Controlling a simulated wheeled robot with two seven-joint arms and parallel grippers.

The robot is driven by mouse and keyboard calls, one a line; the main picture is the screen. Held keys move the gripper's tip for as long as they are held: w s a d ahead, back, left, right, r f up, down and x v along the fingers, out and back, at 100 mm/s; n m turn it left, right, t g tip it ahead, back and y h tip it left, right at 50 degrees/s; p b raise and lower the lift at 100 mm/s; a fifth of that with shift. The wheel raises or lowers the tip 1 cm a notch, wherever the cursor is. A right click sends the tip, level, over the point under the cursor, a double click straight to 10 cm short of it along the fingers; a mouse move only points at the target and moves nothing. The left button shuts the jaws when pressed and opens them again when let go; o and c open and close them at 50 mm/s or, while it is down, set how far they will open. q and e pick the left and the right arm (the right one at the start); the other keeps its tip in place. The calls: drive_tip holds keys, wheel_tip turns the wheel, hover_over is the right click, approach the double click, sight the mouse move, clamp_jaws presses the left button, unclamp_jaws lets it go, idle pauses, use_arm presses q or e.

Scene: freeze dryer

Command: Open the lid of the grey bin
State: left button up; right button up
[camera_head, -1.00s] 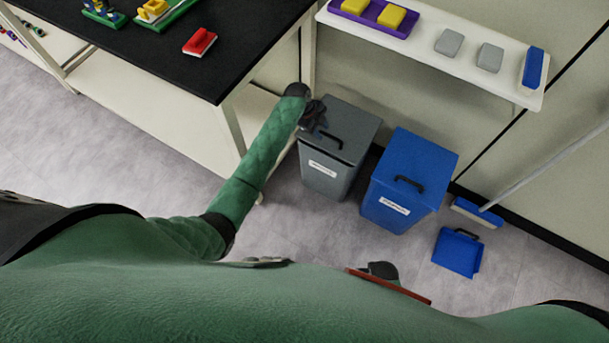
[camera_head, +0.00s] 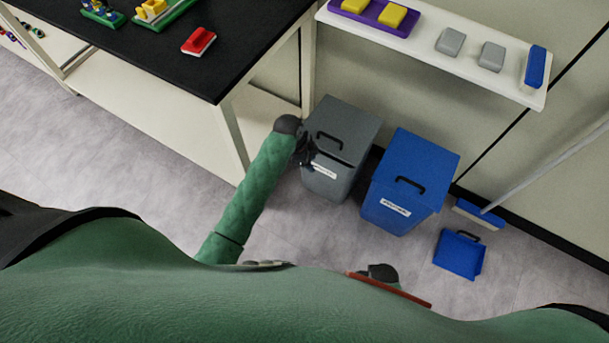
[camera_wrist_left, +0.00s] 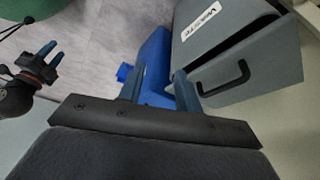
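The grey bin (camera_head: 333,184) stands on the floor right of the black-topped table, a white label on its front. Its lid (camera_head: 350,117) carries a black handle (camera_head: 329,138), also seen in the left wrist view (camera_wrist_left: 226,80). My left gripper (camera_head: 308,155) is at the bin's front left edge. In the left wrist view it (camera_wrist_left: 158,82) is open and empty, the handle right of its fingers. My right gripper (camera_wrist_left: 48,58) appears open and empty at the left of that view.
A blue bin (camera_head: 417,160) stands right of the grey one. A blue dustpan (camera_head: 459,253) and a brush (camera_head: 479,212) are farther right. The table (camera_head: 225,75) is left of the bin, and a white shelf (camera_head: 425,40) is above and behind it.

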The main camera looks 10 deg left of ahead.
use_arm(q)
drive_tip(key=s+n, duration=0.2)
drive_tip(key=s, duration=0.4)
drive_tip(key=shift+s+a+r+n+y, duration=0.2)
drive_tip(key=shift+a+r+n+y, duration=0.1)
drive_tip(key=shift+r+n, duration=0.15)
